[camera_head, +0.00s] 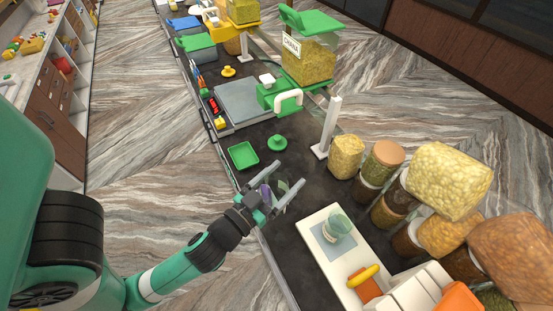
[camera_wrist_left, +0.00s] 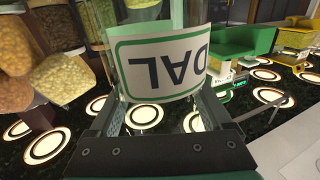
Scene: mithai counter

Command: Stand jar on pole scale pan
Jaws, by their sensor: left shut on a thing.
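My left gripper (camera_head: 284,190) is shut on a clear glass jar (camera_head: 282,187), held above the dark counter (camera_head: 290,175). In the left wrist view the jar (camera_wrist_left: 160,25) stands between the two fingers, its white, green-edged label reading DAL upside down. The jar's far end is cut off there, and its contents cannot be told. A wide grey pan (camera_head: 243,102) with a green body stands farther up the counter, apart from the jar. A white pole (camera_head: 331,122) on a flat base stands nearer; I cannot tell whether it belongs to that scale. My right gripper is not in view.
A green tray (camera_head: 243,156) and a green knobbed piece (camera_head: 277,143) lie between gripper and grey pan. Filled jars and bags (camera_head: 448,178) crowd the right. A white board (camera_head: 318,255) carries another clear vessel (camera_head: 337,228). Bare counter shows around the green pieces.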

